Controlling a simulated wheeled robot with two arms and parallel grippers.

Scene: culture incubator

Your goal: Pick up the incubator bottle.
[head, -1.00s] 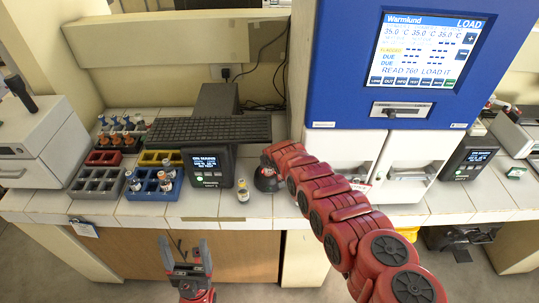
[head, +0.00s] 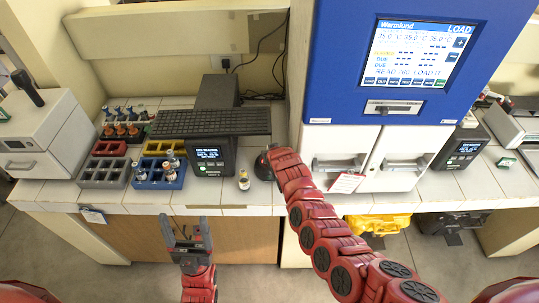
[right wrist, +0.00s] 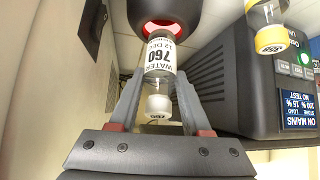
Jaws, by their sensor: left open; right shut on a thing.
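A small clear bottle (right wrist: 160,75) with a white cap and a label reading WATER 760 is between the fingers of my right gripper (right wrist: 158,92) in the right wrist view. The gripper is shut on it. Its far end is right at a dark round device (right wrist: 176,14) with a red glow; I cannot tell whether they touch. In the head view the arm hides the bottle; the dark device (head: 263,166) shows at the arm's end. My left gripper (head: 186,224) is open and empty, in front of the counter's edge.
A yellow-capped bottle (head: 244,180) stands on the counter beside a black display unit (head: 209,156). Racks with several vials (head: 160,176) are at the left. The blue incubator (head: 345,60) stands at the right; its screen says READ 760 LOAD IT.

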